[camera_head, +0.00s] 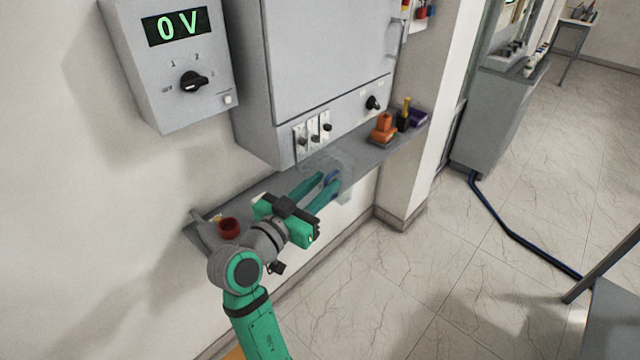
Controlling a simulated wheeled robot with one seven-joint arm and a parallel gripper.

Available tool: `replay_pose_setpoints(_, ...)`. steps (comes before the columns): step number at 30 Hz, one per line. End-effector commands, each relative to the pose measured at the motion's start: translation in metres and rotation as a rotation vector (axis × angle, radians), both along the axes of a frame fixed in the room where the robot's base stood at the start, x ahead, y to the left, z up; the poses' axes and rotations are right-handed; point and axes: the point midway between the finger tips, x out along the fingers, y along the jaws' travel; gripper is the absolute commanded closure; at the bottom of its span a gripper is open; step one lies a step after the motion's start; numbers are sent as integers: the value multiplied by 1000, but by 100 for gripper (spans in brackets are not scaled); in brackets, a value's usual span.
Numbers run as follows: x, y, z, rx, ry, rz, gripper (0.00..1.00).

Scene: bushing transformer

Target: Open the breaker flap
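The grey wall cabinet has a row of breakers (313,132) with dark levers low on its front. A faint see-through panel (338,161), which looks like the breaker flap, shows just below and in front of the breakers. Its edges are hard to make out, and I cannot tell its exact angle. My green gripper (329,181) is just below this panel, pointing up and right toward the cabinet. Its two fingers are apart, with a gap between them and nothing seen in it. I cannot tell whether a fingertip touches the panel.
A narrow grey shelf (268,186) runs along the wall below the cabinet. It bears a red cup-like part (228,228) at left and orange blocks (383,128) at right. A grey box reading 0 V (172,62) hangs at left.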

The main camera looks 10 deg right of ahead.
Motion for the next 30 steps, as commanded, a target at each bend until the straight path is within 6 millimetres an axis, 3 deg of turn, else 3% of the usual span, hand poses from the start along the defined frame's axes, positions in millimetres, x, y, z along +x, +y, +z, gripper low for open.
replay_pose_setpoints(8,-3,13,1,-1,-3,13,74)
replay_pose_setpoints(21,-57,59,1,0,-1,3,74)
replay_pose_setpoints(30,-76,75,1,-1,-1,-2,74)
